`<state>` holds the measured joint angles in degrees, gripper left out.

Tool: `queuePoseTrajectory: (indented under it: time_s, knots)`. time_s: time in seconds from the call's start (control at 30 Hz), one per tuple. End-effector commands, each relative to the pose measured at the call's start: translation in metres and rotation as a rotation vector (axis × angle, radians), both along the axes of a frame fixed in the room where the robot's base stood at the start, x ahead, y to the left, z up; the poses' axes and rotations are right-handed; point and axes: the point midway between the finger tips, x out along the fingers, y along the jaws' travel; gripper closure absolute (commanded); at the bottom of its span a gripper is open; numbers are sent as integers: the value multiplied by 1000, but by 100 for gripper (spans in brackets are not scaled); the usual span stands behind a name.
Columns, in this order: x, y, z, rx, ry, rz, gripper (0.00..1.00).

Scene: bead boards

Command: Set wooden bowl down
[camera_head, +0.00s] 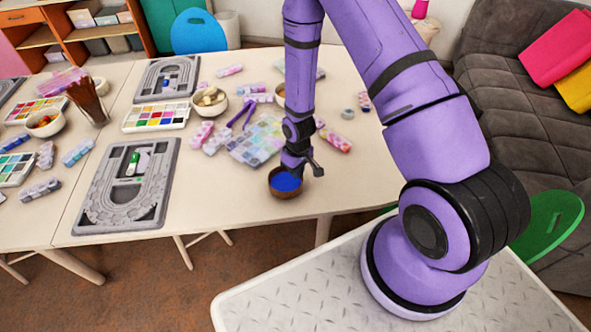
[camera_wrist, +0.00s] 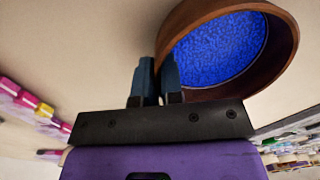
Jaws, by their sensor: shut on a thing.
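The wooden bowl (camera_head: 285,190) is brown, round and filled with blue beads (camera_head: 285,181). It is at the front edge area of the cream table (camera_head: 235,205), and I cannot tell whether it touches the tabletop. In the wrist view the bowl (camera_wrist: 284,50) is at the upper right, with the blue beads (camera_wrist: 220,48) inside it. My gripper (camera_wrist: 157,72) is shut on the bowl's near-left rim, one finger on each side of the wall. In the head view my gripper (camera_head: 299,168) is partly hidden by my own wrist.
A grey bead board (camera_head: 100,222) lies left of the bowl, with another bead board (camera_head: 188,80) farther back. A bead box (camera_head: 257,140), purple tongs (camera_head: 240,115) and several bead tubes lie behind the bowl. The table between board and bowl is clear.

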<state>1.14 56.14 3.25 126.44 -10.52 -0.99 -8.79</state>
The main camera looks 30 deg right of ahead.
Motion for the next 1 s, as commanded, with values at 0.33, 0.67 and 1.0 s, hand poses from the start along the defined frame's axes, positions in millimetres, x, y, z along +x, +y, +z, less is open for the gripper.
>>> queuePoseTrajectory:
  time_s: [0.33,0.67,1.0]
  knots:
    - [0,0,-2,0,0,0,67]
    - [1,0,8,0,-2,-1,67]
    - [2,-3,63,0,-3,0,67]
